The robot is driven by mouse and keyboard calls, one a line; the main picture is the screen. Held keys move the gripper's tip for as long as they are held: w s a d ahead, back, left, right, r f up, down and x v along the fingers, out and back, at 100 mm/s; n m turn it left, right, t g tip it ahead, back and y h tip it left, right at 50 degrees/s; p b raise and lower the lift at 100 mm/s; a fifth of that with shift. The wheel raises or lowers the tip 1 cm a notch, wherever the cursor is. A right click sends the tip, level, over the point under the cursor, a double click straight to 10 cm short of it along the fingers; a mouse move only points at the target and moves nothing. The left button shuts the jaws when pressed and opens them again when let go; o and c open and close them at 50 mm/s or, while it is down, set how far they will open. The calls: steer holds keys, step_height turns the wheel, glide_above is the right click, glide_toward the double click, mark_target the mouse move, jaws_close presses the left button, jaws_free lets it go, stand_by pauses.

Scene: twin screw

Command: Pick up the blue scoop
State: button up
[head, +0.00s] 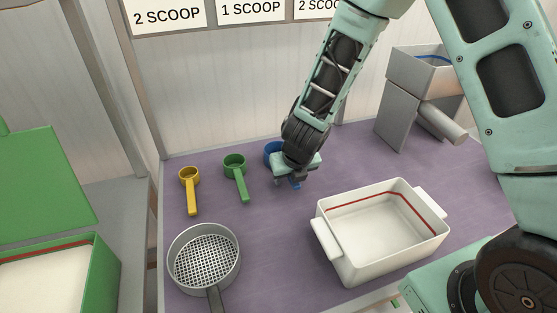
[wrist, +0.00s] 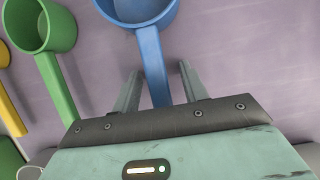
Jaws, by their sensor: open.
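The blue scoop (wrist: 150,45) lies on the purple table, with its cup at the top of the wrist view and its handle running down between my fingers. In the head view its cup (head: 271,152) shows beside my gripper, which hides most of the rest. My gripper (wrist: 157,80) is open, with one finger on each side of the blue handle. A gap shows between the handle and the right finger; the left finger is close to the handle. I cannot tell whether it touches.
A green scoop (head: 235,165) and a yellow scoop (head: 189,178) lie to the left. A round sieve (head: 204,258) is at the front left. A white bin (head: 345,255) with a red line stands at the right. A grey hopper (head: 400,110) stands at the back right.

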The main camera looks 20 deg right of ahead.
steer(key=shift+f, duration=0.1)
jaws_close()
steer(key=shift+r+p, duration=0.5)
steer(key=shift+p, duration=0.1)
step_height(320, 180, up, 10)
steer(key=p, duration=0.4)
steer(key=shift+f+p, duration=0.2)
steer(key=shift+p, duration=0.15)
